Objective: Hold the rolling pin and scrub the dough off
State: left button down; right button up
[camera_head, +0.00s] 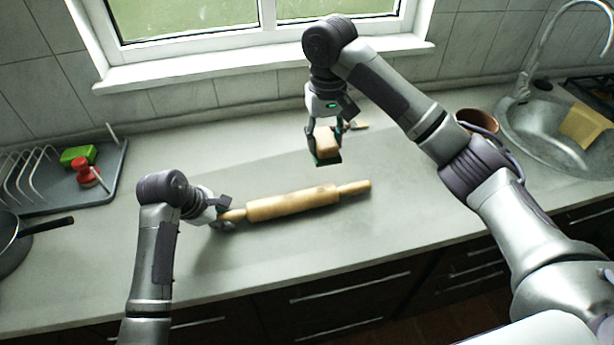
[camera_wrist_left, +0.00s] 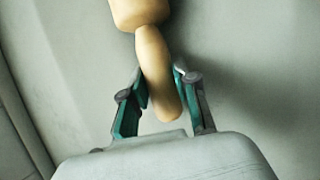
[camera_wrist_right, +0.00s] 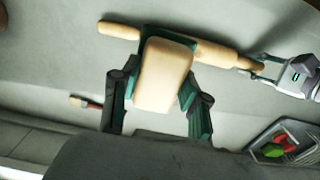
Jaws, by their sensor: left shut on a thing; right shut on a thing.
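The wooden rolling pin (camera_head: 290,204) lies across the middle of the counter, its right end slightly farther back. My left gripper (camera_head: 226,214) is shut on its left handle; the left wrist view shows this handle (camera_wrist_left: 156,70) between the fingers. My right gripper (camera_head: 325,138) is shut on a scrubber, a pale wooden block (camera_head: 327,145) with a green underside. It is held above the counter, behind the pin's right part and apart from it. The block also shows in the right wrist view (camera_wrist_right: 164,72). No separate dough is clearly visible on the pin.
A dish rack tray (camera_head: 118,165) with a green sponge (camera_head: 78,156) and a red-topped item (camera_head: 86,174) stands left. A pan (camera_head: 12,243) is at the left edge. A small brush (camera_head: 358,125), brown bowl (camera_head: 478,121) and sink (camera_head: 540,128) are right. Counter around the pin is clear.

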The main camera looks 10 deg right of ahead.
jog(key=a, duration=1)
jog(key=shift+f, duration=5)
jog(key=shift+f, duration=1.5)
jog(key=shift+d, duration=0.1)
jog(key=shift+w+d+r, duration=0.1)
jog(key=shift+d, duration=2.45)
jog(key=shift+w+d, duration=0.1)
jog(key=shift+d, duration=2.4)
jog(key=shift+s+a, duration=0.2)
jog(key=shift+a, duration=4.9)
